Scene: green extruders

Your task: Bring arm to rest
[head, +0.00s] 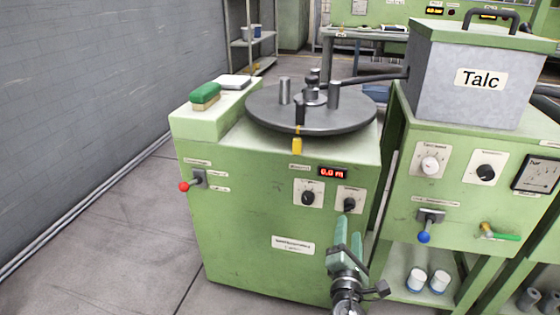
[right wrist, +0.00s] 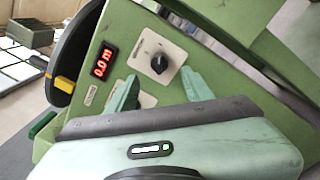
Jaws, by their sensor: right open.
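My right gripper (head: 349,232) is in front of the green machine (head: 250,215), low and right of its middle, just below the right-hand dial (head: 349,204). Its two green fingers are apart with nothing between them. In the right wrist view the open fingers of my right gripper (right wrist: 160,90) point at the machine's front panel, one over part of a dial plate. A black knob (right wrist: 159,64) and a red display (right wrist: 102,64) show beyond them. I cannot tell whether a finger touches the panel. My left gripper does not show.
A dark turntable (head: 265,118) with upright posts tops the machine. A red-tipped lever (head: 185,186) sticks out at its left front. At right stand a Talc hopper (head: 450,95), a blue-tipped lever (head: 424,237) and white cups (head: 417,279). Floor (head: 120,240) is clear at left.

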